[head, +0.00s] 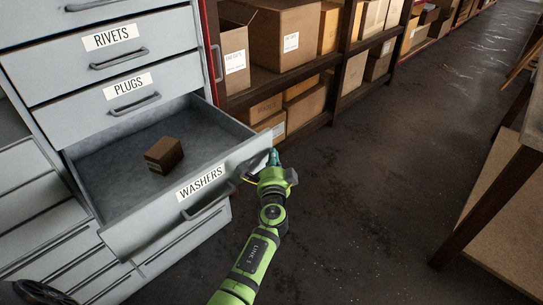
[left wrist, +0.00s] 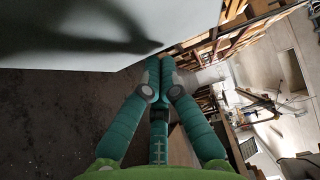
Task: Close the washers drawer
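The washers drawer (head: 165,222) is pulled out of the grey cabinet, below the plugs drawer. Its front carries a WASHERS label (head: 201,182) and a bar handle (head: 208,203). A small brown box (head: 164,153) lies inside it. My left gripper (head: 272,158) is at the right end of the drawer front, near its top corner. In the left wrist view its teal fingers (left wrist: 160,62) come together at the tips, with nothing visible between them. A pale grey panel, probably the drawer front (left wrist: 85,30), is close beside the fingertips there; contact cannot be told. My right gripper is out of view.
The rivets drawer (head: 96,50) and plugs drawer (head: 121,97) are shut above. Shelves with cardboard boxes (head: 276,34) stand right of the cabinet. A table or bench (head: 490,185) is at the right. The dark floor (head: 370,170) between is clear.

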